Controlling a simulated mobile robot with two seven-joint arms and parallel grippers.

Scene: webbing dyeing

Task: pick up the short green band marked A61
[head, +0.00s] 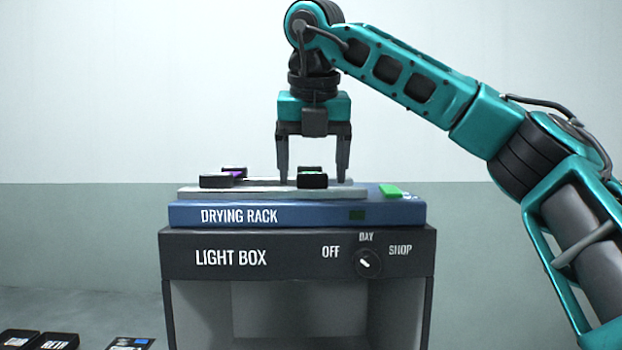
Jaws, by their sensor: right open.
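My right gripper (313,181) points straight down over the drying rack (310,215). Its two fingers are apart, one on each side of a small dark piece with a thin green strip (311,170) on top. The fingertips are close to the rack's grey plate (270,193); I cannot tell whether they touch the piece. No A61 mark is readable, so I cannot confirm this is the band. A second dark piece with a purple strip (233,174) lies to the left on the plate. My left gripper is not in view.
The blue rack stands on a dark light box (230,257) with a dial (368,263). A bright green block (391,191) sits at the rack's right end.

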